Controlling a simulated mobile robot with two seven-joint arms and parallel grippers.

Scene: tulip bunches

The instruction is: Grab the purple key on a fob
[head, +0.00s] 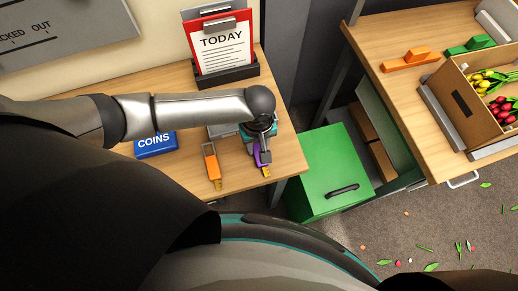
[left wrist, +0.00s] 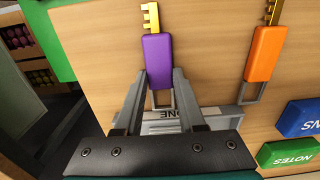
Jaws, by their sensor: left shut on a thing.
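The purple key on a fob (head: 262,158) lies near the right edge of the wooden desk in the head view, its gold key end toward the near edge. In the left wrist view the purple fob (left wrist: 157,62) shows with its gold key at the top. My left gripper (head: 264,148) is over it, and in the left wrist view its fingertips (left wrist: 161,80) are on both sides of the fob's lower end, shut on it. I cannot tell whether the fob is lifted off the desk. My right gripper does not show.
An orange key on a fob (head: 212,166) lies left of the purple one. A blue coins box (head: 155,146) stands farther left, and a red TODAY clipboard (head: 221,47) at the back. A green cabinet (head: 325,170) stands right of the desk.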

